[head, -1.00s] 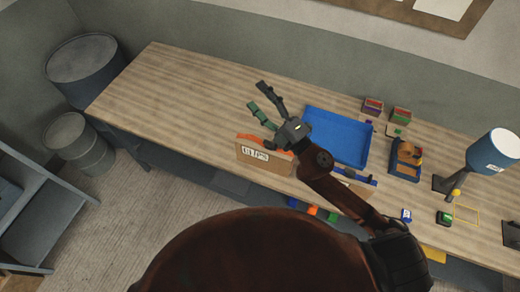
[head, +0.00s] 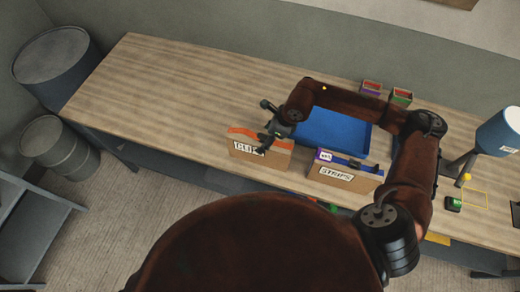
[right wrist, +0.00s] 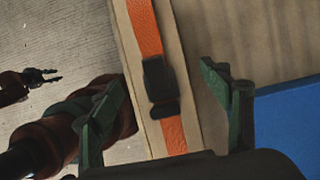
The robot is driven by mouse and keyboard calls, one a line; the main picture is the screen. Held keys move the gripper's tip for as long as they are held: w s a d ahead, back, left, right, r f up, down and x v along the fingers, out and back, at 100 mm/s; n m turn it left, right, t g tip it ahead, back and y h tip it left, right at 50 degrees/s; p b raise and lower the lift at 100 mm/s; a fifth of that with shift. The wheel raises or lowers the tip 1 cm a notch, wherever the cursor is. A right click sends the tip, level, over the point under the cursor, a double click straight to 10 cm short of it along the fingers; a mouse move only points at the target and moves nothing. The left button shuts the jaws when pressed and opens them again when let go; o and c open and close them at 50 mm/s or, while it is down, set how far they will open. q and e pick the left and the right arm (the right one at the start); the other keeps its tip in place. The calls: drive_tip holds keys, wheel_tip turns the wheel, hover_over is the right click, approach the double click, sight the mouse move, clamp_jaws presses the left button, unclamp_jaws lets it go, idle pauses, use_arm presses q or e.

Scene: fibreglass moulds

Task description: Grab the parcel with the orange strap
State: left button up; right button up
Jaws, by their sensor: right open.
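The parcel with the orange strap (head: 273,158) is a brown box standing on the bench's front edge, with a white label on its front. In the right wrist view, its strap (right wrist: 173,135) carries a black buckle. My right gripper (head: 266,128) is open at the parcel's top. In the right wrist view, its green fingers (right wrist: 163,105) stand on either side of the box, with gaps showing beside it. Part of the label is hidden by the gripper. My left gripper (right wrist: 54,75) shows small at the left of the right wrist view, fingers apart, away from the parcel.
A second box labelled STRIPS (head: 345,178), with a blue strap, stands to the right. A blue tray (head: 335,132) lies behind, partly under my right arm. The bench's left part (head: 150,90) is clear.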

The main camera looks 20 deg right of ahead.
drive_tip(key=shift+x, duration=0.95)
drive_tip(key=p+x, duration=0.2)
drive_tip(key=x, duration=0.2)
drive_tip(key=shift+s+d+f, duration=0.1)
drive_tip(key=shift+d+f, duration=0.05)
drive_tip(key=shift+f, duration=0.4)
drive_tip(key=c, duration=1.8)
